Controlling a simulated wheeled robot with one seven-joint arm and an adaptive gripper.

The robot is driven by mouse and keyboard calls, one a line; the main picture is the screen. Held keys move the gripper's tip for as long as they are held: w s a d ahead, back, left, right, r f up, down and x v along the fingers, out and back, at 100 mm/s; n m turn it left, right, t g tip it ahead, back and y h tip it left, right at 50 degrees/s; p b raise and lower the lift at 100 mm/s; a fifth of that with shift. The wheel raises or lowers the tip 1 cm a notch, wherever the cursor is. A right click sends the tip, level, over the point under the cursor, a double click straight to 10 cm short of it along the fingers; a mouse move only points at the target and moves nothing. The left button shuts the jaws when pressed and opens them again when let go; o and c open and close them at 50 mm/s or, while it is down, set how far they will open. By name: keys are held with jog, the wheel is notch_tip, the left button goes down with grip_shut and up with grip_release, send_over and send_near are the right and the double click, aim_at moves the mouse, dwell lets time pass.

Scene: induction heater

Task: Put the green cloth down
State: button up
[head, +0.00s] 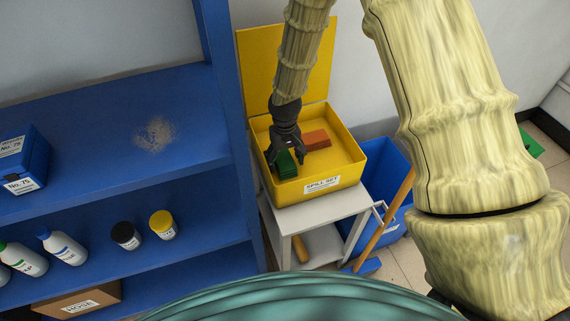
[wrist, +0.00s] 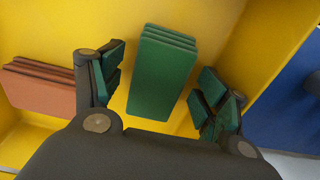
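The green cloth (head: 286,167) is a folded stack lying in the left part of the open yellow spill kit box (head: 345,175). It also shows in the middle of the wrist view (wrist: 162,75), flat against the yellow floor. My gripper (head: 286,154) reaches down into the box over the cloth. In the wrist view my gripper (wrist: 160,95) is open, with one finger on each side of the cloth. Yellow gaps show between the fingers and the cloth, so it does not appear gripped. The gripper partly hides the cloth in the head view.
A reddish-brown folded stack (head: 316,139) lies to the right in the box. The box stands on a small grey table (head: 328,216). Blue shelves (head: 90,115) with bottles are on the left, a blue bin (head: 384,160) on the right. A powder patch (head: 156,135) lies on the upper shelf.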

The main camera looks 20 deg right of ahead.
aim_at(285, 161)
notch_tip(285, 161, up, 10)
jog(key=shift+b, duration=0.35)
dwell(0.6)
